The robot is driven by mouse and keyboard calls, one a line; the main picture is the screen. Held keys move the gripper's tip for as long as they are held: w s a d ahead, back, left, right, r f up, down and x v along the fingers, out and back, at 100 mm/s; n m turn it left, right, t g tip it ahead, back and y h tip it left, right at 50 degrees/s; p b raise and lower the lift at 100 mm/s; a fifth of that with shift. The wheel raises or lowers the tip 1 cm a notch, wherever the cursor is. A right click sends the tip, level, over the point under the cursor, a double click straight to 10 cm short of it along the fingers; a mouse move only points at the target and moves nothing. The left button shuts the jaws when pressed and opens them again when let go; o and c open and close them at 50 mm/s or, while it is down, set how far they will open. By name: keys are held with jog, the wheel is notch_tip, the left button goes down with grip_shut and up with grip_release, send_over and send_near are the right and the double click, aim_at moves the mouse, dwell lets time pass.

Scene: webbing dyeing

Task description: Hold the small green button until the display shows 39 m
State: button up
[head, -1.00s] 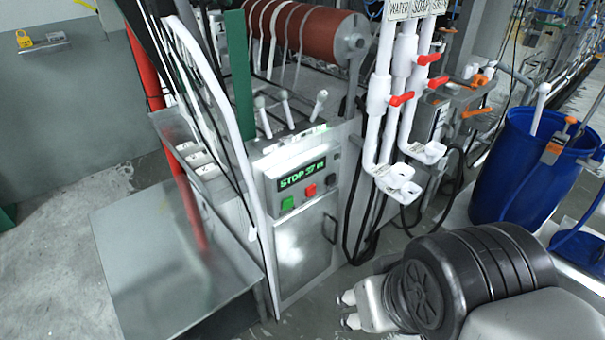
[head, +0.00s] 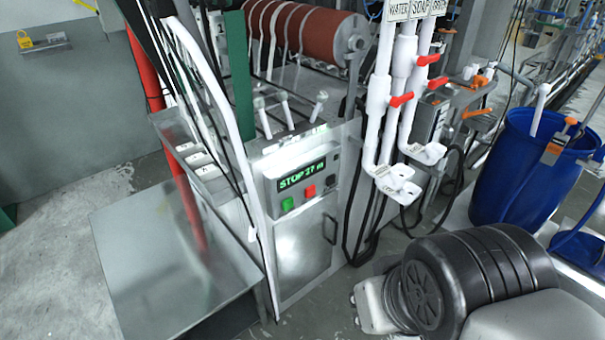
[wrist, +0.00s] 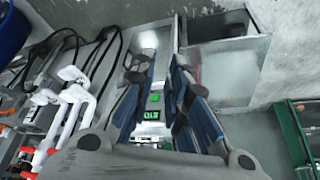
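The control panel on the grey machine has a lit display (head: 302,174) that reads STOP 37 m. Below it are the small green button (head: 287,204) and, to its right, a red button (head: 310,191). In the wrist view, the display (wrist: 151,115) and the green button (wrist: 155,98) show between the fingers of my gripper (wrist: 160,68). The fingers are apart, with nothing between them. My gripper is not on the green button in the head view; the wrist view does not show how far off it is. The fingers cover the panel's sides.
A metal table (head: 165,260) stands left of the panel. White pipes with red valve handles (head: 402,99) and hanging cables are on its right. A blue barrel (head: 520,165) stands farther right. The floor before the panel's door is partly hidden by my arm.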

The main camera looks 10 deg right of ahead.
grip_shut()
dwell(1.3)
jog(key=shift+r, duration=0.15)
